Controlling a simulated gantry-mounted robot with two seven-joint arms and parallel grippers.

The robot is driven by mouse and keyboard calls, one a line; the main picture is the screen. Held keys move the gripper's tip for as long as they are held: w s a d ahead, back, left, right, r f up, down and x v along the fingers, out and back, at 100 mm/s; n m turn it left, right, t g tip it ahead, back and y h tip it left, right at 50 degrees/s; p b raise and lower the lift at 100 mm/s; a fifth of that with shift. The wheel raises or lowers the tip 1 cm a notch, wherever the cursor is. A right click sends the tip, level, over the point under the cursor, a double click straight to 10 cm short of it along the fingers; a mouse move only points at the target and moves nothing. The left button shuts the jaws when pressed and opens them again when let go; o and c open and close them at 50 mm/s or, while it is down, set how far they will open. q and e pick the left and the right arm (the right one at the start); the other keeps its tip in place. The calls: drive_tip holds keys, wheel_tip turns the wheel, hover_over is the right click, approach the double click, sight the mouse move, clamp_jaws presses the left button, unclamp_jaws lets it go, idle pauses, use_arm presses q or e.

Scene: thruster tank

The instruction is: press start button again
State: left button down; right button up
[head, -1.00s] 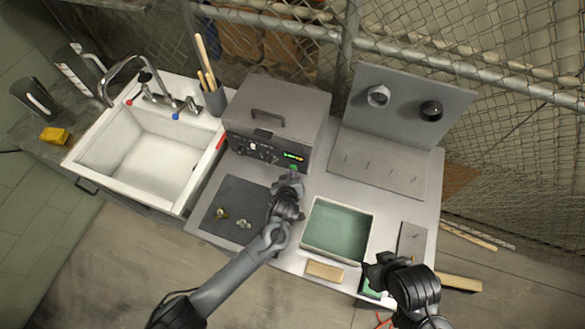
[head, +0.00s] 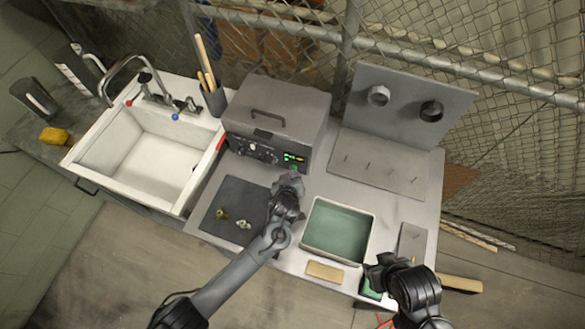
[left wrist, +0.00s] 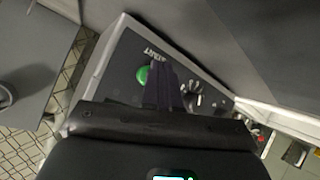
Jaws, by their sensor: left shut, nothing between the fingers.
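The grey tank machine (head: 278,112) stands at the back middle of the bench, with a lid handle on top and a front panel with knobs and a lit green display (head: 294,158). In the left wrist view the round green start button (left wrist: 142,75) sits beside the "START" label. My left gripper (head: 292,178) is shut and empty, just in front of the panel's right part. Its dark fingers (left wrist: 160,86) appear right beside the button in the wrist view; I cannot tell whether they touch. My right gripper (head: 372,268) is over the bench's front right edge; its jaws are unclear.
A dark mat (head: 232,205) with small metal fittings lies left of my left arm. A green-lined tray (head: 313,252) sits to its right. A pegged stand (head: 385,165) is at the back right. A sink (head: 150,150) is on the left.

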use_arm(q)
drive_tip(key=shift+s+a+r+p, duration=0.15)
drive_tip(key=shift+s+a+p, duration=0.1)
drive_tip(key=shift+s+p, duration=0.25)
drive_tip(key=shift+s, duration=0.15)
drive_tip(key=shift+s+a+p, duration=0.3)
drive_tip(key=shift+s+p, duration=0.3)
drive_tip(key=shift+p, duration=0.05)
drive_tip(key=shift+s+a+p, duration=0.25)
drive_tip(key=shift+s+p, duration=0.35)
drive_tip(key=shift+s+a+p, duration=0.25)
drive_tip(key=shift+s+p, duration=0.1)
drive_tip(key=shift+s, duration=0.2)
drive_tip(key=shift+s+a+p, duration=0.25)
drive_tip(key=shift+s+p, duration=0.05)
drive_tip(key=shift+s, duration=0.25)
